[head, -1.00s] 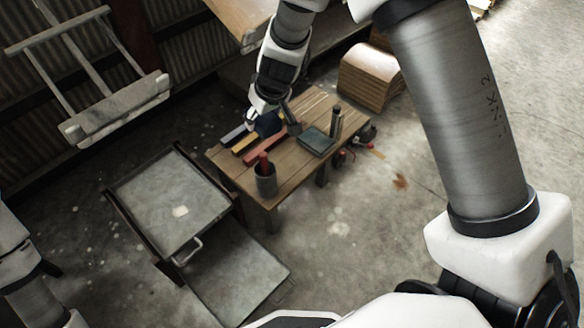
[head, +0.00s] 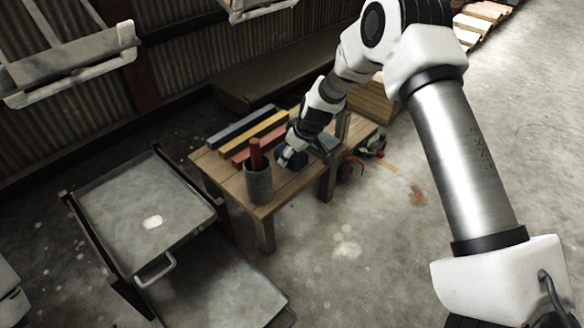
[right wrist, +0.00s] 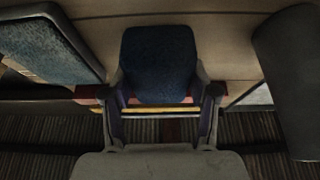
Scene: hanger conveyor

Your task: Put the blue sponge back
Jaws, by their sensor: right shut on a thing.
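The blue sponge (head: 289,161) is dark blue and is held between the fingers of my right gripper (head: 291,151), over the front part of the wooden table (head: 232,190). I cannot tell if it touches the tabletop. In the right wrist view the sponge (right wrist: 158,65) stands upright between the two fingers (right wrist: 160,100), which are shut on it. Its lower part is hidden. My left gripper is out of view.
A grey cup (head: 258,186) with a red item stands left of the sponge. A dark teal box (head: 325,143) lies to the right, partly hidden. Blue (head: 240,126), yellow (head: 254,138) and red (head: 262,150) bars lie behind. A metal cart (head: 140,215) stands left.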

